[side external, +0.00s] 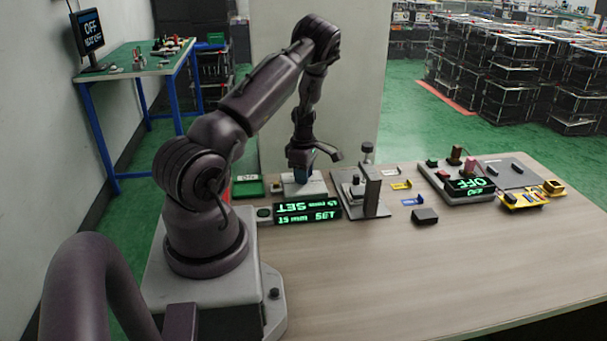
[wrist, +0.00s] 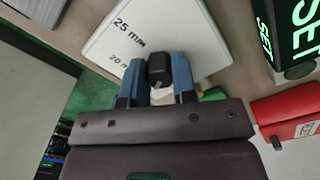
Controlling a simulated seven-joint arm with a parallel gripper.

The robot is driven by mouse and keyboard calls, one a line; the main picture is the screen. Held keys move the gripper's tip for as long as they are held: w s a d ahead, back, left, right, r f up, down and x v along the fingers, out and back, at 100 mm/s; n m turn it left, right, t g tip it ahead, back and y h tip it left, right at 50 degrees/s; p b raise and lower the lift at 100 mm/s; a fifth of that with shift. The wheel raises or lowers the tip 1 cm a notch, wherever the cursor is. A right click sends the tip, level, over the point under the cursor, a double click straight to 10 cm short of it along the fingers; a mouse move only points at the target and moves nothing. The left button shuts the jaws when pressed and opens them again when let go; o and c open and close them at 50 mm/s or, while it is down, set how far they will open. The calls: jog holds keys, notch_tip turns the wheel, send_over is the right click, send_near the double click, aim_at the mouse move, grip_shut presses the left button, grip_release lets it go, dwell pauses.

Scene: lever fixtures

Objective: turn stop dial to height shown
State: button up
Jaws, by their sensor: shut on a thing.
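The stop dial shows in the wrist view as a black knob (wrist: 158,72) on a white plate (wrist: 205,50) marked "25 mm" and "20 m…". My gripper (wrist: 158,80) has its blue fingers shut on the knob, one on each side. In the side view my gripper (side external: 299,177) points down at the pale plate (side external: 316,188), and the knob is hidden there. The dial's pointer is not clear.
A grey fixture with an upright post (side external: 371,190) stands just right of the dial. A green box (side external: 248,187) is on its left. A panel with an upside-down "OFF" display (side external: 470,186) and a yellow tray (side external: 531,196) lie farther right. The front right of the table is clear.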

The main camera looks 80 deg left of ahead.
jog(key=shift+r, duration=0.1)
dwell(0.3)
jog(key=o, duration=0.9)
notch_tip(320, 180, up, 13)
jog(key=shift+f, duration=0.1)
